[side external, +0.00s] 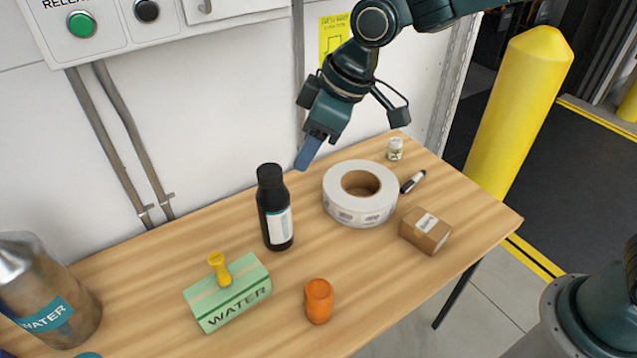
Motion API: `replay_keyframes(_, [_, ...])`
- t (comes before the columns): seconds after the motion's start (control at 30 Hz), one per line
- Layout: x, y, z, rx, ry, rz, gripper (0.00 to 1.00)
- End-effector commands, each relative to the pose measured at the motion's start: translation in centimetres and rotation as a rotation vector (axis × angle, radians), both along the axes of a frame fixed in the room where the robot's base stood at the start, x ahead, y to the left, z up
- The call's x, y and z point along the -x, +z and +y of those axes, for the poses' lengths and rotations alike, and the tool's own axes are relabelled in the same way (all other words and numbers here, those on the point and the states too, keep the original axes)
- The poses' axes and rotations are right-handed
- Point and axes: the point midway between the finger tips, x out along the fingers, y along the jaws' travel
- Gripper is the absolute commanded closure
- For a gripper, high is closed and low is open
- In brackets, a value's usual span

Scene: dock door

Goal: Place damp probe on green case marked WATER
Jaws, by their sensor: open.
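The green case (229,292) marked WATER lies on the wooden table at the front left, its lettered side facing the camera. A small yellow piece (220,269) with a rounded top and a narrower neck stands on top of the case. It may be the damp probe, but its shape alone does not settle this. My gripper (308,153) is open, with blue fingertips pointing down. It is high and to the right of the case, above the back of the table, apart from the case and the yellow piece. Nothing clearly shows between its fingers.
A black bottle (273,207) stands behind the case. A tape roll (343,207), a brown box (425,231), a marker (413,182) and a small jar (395,149) are to the right. An orange object (319,301) and a large WATER container (75,290) flank the case.

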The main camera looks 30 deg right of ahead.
Motion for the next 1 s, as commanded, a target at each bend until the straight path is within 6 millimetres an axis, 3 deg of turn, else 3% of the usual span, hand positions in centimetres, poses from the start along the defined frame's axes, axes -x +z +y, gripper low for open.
replay_keyframes(0.2, [3.0,4.0,-6.4,-0.006,-0.142,-0.015,0.52])
replay_keyframes(0.5, [8.6,7.2,-13.8,-0.015,-0.333,-0.030,0.52])
replay_keyframes(0.73, [13.7,8.2,-18.4,-0.025,-0.481,-0.043,0.52])
replay_keyframes(1.0, [20.0,7.7,-22.5,-0.040,-0.652,-0.058,0.52])
